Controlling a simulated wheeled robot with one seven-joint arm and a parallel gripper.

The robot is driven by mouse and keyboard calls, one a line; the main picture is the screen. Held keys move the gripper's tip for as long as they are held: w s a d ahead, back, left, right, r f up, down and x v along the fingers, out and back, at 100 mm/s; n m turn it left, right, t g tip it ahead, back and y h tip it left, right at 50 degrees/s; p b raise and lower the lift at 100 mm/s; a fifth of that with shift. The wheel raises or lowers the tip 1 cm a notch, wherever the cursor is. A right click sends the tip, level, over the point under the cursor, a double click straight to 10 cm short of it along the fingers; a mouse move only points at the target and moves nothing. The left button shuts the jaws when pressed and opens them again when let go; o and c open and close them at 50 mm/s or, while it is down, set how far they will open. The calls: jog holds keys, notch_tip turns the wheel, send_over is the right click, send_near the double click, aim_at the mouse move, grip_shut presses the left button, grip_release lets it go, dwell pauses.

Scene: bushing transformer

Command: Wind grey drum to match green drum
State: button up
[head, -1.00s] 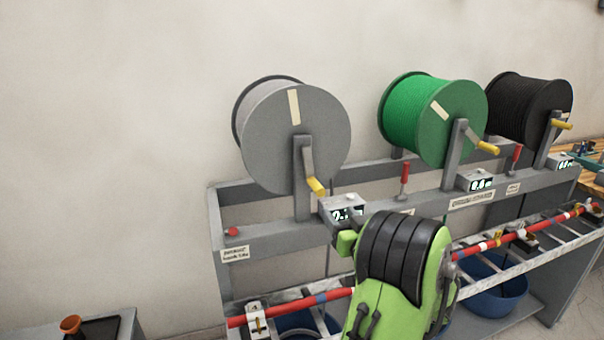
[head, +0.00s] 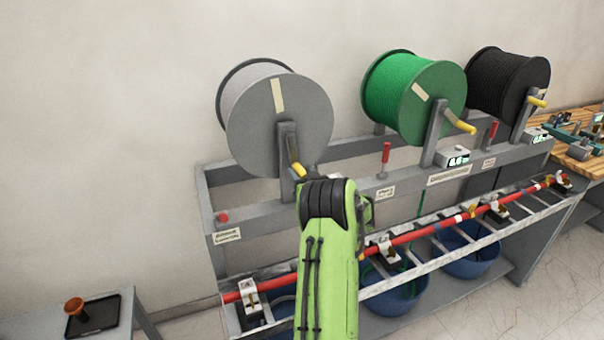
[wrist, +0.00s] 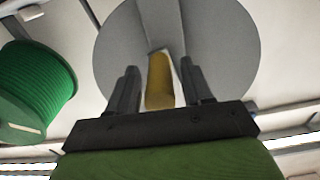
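The grey drum (head: 250,120) stands at the left of the rack, with a pale tape strip on its face. Its crank has a yellow handle (head: 299,171), hanging low. In the wrist view the yellow handle (wrist: 160,82) lies between the two fingers of my gripper (wrist: 158,72), which is open with a gap on each side. In the head view my green arm hides the gripper and the grey drum's display. The green drum (head: 400,100) stands right of it, its crank pointing lower right. Its display (head: 458,160) seems to read 0.6.
A black drum (head: 500,85) stands farther right. Red levers (head: 386,155) rise from the rack beam. A red bar (head: 425,232) runs along the ladder-like shelf below, over blue tubs (head: 470,262). A small table (head: 130,325) is at lower left.

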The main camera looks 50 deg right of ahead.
grip_shut()
jog(key=b, duration=0.2)
jog(key=n+b, duration=0.1)
jog(key=b, duration=0.1)
jog(key=shift+s+d+f, duration=0.15)
jog(key=shift+s+d, duration=0.1)
jog(key=shift+d, duration=0.15)
jog(key=s+d+r+n+b, duration=0.2)
jog(key=d+r+n+b, duration=0.2)
jog(key=n+b, duration=0.4)
jog(key=shift+s+d+b, duration=0.25)
jog(key=shift+s+b, duration=0.15)
jog(key=shift+b, duration=1.5)
jog(key=shift+r, duration=0.1)
